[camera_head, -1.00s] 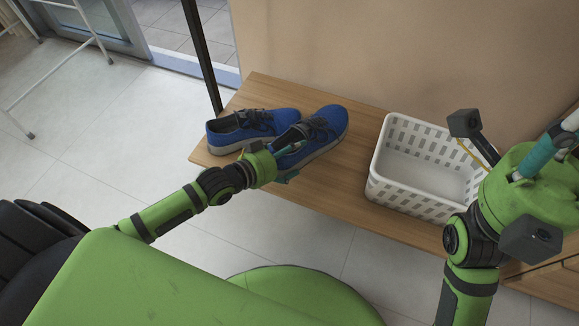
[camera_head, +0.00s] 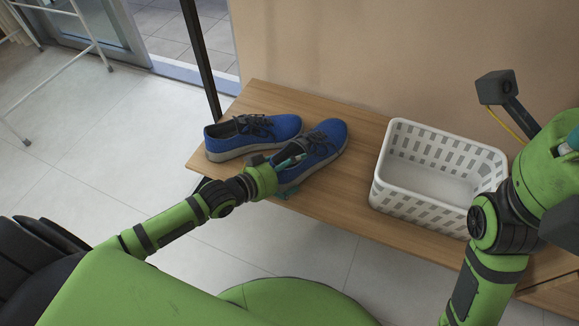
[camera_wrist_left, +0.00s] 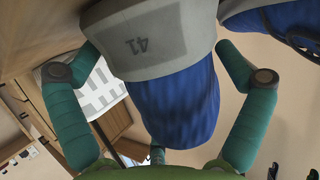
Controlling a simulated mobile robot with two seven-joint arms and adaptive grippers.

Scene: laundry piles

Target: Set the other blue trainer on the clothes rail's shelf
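Two blue trainers with grey soles show over the wooden shelf (camera_head: 350,195) in the head view. The left-hand trainer (camera_head: 228,137) sits near the shelf's left end. The other trainer (camera_head: 326,137) is close beside it, its toe pointing to the wall. My left gripper (camera_head: 291,175) is shut on its heel end, one finger on each side. In the left wrist view this trainer (camera_wrist_left: 180,105) fills the space between the fingers, its grey sole showing. Whether it rests fully on the board is hidden. My right gripper (camera_head: 568,150) is partly cut off at the right edge.
A white slotted basket (camera_head: 398,197) stands on the shelf to the right of the trainers. The rail's black post (camera_head: 203,65) rises behind the shelf's left end. Bare board lies between trainers and basket. A white rack (camera_head: 88,30) stands far left.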

